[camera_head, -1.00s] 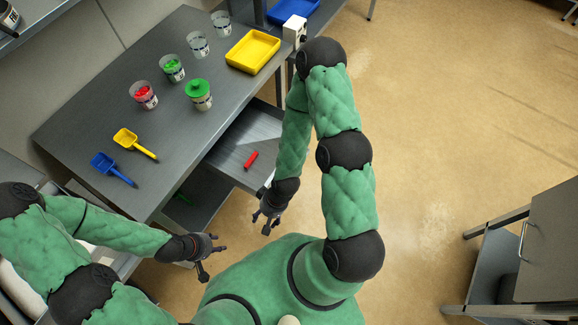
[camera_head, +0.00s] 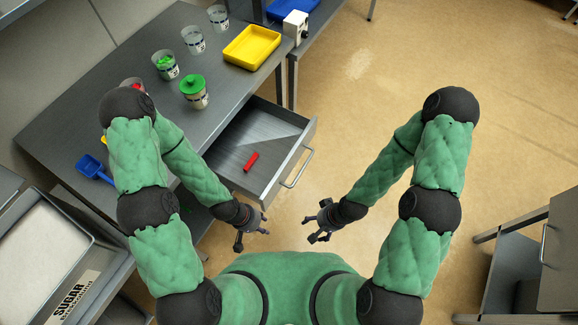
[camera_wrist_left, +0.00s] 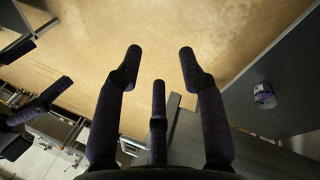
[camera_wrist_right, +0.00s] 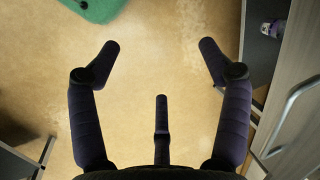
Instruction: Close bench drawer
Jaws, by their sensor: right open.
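The bench drawer (camera_head: 222,158) is pulled out from the grey workbench (camera_head: 85,125). A red cylinder-like item (camera_head: 251,162) lies inside it. The drawer's front carries a silver bar handle (camera_head: 298,169). My left gripper (camera_head: 254,224) is open and empty, in front of the bench and below the drawer front in the head view. My right gripper (camera_head: 317,228) is open and empty, to the right of the left one, below the handle in the picture and apart from it. In the left wrist view the fingers (camera_wrist_left: 160,55) are spread; in the right wrist view they (camera_wrist_right: 160,50) are too.
A sugar bin (camera_head: 50,250) is at lower left. Another cabinet (camera_head: 560,250) stands at right. The floor between is clear.

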